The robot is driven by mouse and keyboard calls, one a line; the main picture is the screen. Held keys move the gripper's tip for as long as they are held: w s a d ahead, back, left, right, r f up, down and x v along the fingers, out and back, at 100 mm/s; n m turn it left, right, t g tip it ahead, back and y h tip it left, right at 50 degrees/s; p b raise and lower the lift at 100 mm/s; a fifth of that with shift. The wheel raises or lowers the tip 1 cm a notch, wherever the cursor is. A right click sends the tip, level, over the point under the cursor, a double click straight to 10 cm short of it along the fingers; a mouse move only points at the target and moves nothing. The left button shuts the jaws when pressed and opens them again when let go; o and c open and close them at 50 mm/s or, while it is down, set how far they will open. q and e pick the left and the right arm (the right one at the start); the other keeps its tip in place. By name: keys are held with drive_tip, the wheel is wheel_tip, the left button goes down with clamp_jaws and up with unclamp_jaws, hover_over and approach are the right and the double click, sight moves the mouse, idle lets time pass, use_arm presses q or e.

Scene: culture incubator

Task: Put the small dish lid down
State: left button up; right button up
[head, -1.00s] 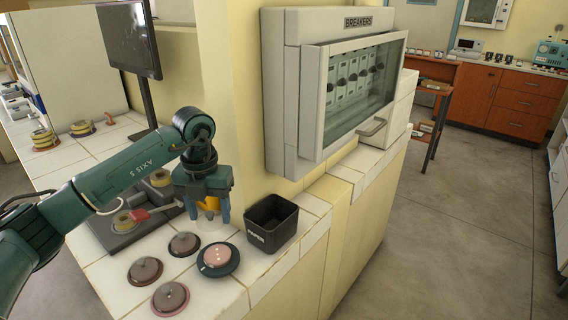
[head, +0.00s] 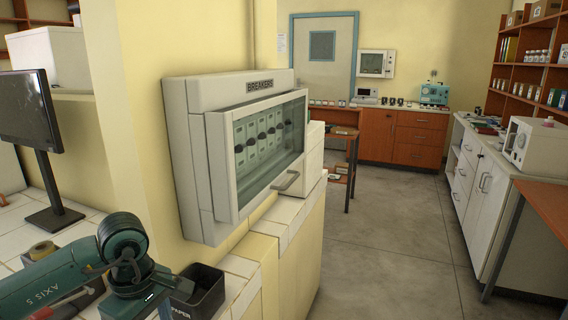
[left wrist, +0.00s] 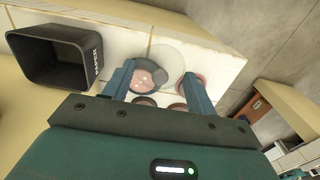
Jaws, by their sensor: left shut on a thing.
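In the left wrist view, my left gripper (left wrist: 160,69) is shut on a clear, round, see-through lid (left wrist: 176,60), the small dish lid, between its two blue fingers. Behind the lid, a dish with pink contents (left wrist: 145,82) shows on the white tiled counter (left wrist: 115,30). More brownish-pink round dishes (left wrist: 178,107) are partly hidden by the gripper. Whether the lid touches anything below it I cannot tell. My right gripper is not in view.
A black open bin labelled PAPER (head: 205,290) stands beside my left arm; it also shows in the left wrist view (left wrist: 48,58). A breaker cabinet (head: 195,150) juts from the wall above the counter. A monitor (head: 28,110) stands at left. The floor at right is clear.

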use_arm(q)
drive_tip(key=s+d+m, duration=0.1)
drive_tip(key=m, duration=0.3)
drive_tip(key=s+d+m, duration=0.1)
drive_tip(key=s+m, duration=0.1)
drive_tip(key=m, duration=0.3)
drive_tip(key=s+d+f+m, duration=0.1)
drive_tip(key=m, duration=0.3)
drive_tip(key=shift+s+d, duration=0.2)
